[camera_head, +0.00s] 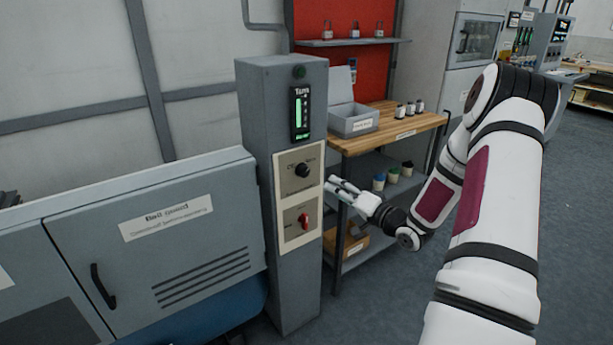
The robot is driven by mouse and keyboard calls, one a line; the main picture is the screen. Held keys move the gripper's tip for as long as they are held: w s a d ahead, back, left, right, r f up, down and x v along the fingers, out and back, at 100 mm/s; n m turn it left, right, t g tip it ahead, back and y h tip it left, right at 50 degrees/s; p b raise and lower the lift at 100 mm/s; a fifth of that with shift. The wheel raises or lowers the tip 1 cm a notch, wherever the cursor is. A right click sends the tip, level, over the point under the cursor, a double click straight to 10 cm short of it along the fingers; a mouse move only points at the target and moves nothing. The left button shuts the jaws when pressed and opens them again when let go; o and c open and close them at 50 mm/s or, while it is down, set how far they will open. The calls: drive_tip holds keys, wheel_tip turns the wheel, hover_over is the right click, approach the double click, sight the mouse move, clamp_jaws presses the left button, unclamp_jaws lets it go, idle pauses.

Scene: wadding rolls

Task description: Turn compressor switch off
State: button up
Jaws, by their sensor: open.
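A grey control column (258,210) stands left of the middle of the view. Its beige panel carries a black rotary knob (303,170) at the top and a red switch (304,220) below. The labels beside them are too small to read surely, so I cannot tell which one is the compressor switch or its setting. A green lit gauge (299,113) sits above the panel. My gripper (328,184) is open and empty. It appears just right of the panel, between the heights of the knob and the red switch, apart from both.
A wooden workbench (420,124) with a grey bin (352,122) and several small bottles stands behind my gripper. A grey cabinet (200,250) with a black handle adjoins the column on the left. Grey floor (390,310) is clear below my arm.

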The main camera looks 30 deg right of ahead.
sight(306, 172)
drive_tip(key=w, duration=0.4)
drive_tip(key=w+a+b, duration=0.1)
drive_tip(key=w, duration=0.8)
drive_tip(key=shift+w+a+f, duration=0.1)
drive_tip(key=shift+w+a, duration=0.15)
drive_tip(key=c, duration=1.2)
